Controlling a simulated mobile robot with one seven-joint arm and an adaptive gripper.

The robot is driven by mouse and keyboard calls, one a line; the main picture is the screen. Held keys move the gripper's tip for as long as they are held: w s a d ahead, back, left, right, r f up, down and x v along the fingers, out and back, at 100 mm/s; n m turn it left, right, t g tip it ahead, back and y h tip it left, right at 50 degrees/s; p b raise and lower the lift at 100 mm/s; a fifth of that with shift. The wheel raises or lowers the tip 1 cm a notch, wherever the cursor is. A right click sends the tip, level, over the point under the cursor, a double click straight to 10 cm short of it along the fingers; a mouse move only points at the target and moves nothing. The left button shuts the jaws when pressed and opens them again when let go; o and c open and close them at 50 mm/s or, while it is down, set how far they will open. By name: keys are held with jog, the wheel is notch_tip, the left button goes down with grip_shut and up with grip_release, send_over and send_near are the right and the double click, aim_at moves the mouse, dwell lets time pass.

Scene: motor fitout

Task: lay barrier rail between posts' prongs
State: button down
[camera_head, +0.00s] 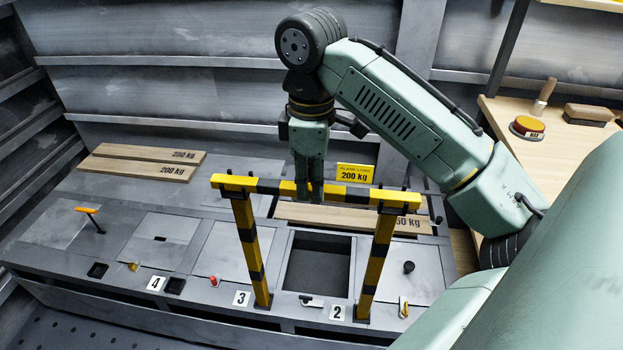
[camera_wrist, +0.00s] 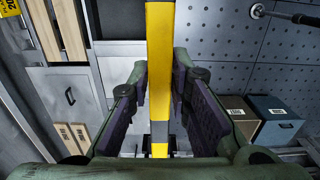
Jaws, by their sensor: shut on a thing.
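The yellow-and-black barrier rail (camera_head: 345,192) spans the tops of two striped posts, the left post (camera_head: 247,250) and the right post (camera_head: 376,258). Its ends are at the post tops, where small dark prongs show. I cannot tell whether the rail is fully down between them. My gripper (camera_head: 309,190) points down and is shut on the rail near its middle. In the wrist view the rail (camera_wrist: 160,60) runs lengthwise between the jaws of my gripper (camera_wrist: 160,105).
An open dark square hatch (camera_head: 318,265) lies between the posts. Planks (camera_head: 150,160) lie at the back left, and another plank (camera_head: 345,217) lies behind the rail. A yellow load sign (camera_head: 355,173) stands behind. A wooden bench (camera_head: 560,150) with a red button is at right.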

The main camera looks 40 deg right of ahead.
jog(key=c, duration=1.4)
grip_release()
notch_tip(320, 180, up, 12)
